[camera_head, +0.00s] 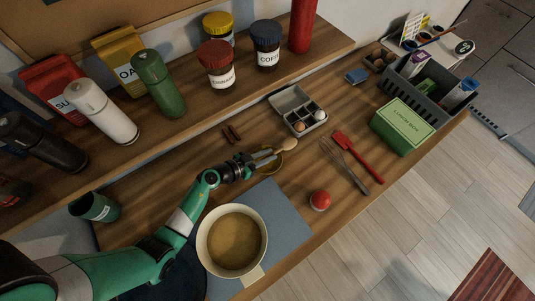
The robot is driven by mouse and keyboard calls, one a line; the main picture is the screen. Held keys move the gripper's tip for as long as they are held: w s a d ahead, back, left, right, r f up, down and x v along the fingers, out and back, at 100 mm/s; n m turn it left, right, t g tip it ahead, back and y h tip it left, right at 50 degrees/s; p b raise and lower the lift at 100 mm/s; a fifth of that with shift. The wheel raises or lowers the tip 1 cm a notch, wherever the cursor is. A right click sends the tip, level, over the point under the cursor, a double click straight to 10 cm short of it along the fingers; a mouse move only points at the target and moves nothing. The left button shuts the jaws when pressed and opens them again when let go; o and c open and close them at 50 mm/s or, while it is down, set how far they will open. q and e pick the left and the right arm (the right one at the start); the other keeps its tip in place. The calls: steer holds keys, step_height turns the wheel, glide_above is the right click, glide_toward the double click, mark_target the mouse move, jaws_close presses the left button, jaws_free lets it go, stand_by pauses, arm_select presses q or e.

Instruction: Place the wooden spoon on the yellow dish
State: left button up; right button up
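The small yellow dish (268,168) sits on the wooden counter, partly hidden by my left gripper. The wooden spoon (288,144) lies at the dish, its pale bowl end sticking out past the far right rim. Its handle runs back towards my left gripper and is mostly hidden. My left gripper (272,155) is right over the dish, its two fingers spread apart with a gap between them. I cannot tell whether a finger touches the spoon. My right gripper is not in view.
A pot (233,241) stands on a blue-grey mat (284,212) in front. A red ball-like item (320,201), a whisk (343,162) and a red spatula (356,156) lie to the right. An egg carton (298,108) is behind. A shelf with jars (216,66) overhangs the back.

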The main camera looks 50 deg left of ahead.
arm_select(q)
steer(key=o, duration=0.3)
steer(key=shift+o, duration=0.2)
steer(key=shift+r, duration=0.35)
steer(key=shift+s+a+r+p, duration=0.25)
steer(key=shift+s+r+p, duration=0.7)
steer(key=shift+s, duration=0.05)
steer(key=p+v, duration=0.3)
steer(key=v, duration=0.6)
steer(key=shift+s+d+f, duration=0.1)
steer(key=shift+f, duration=0.05)
steer(key=shift+s, duration=0.3)
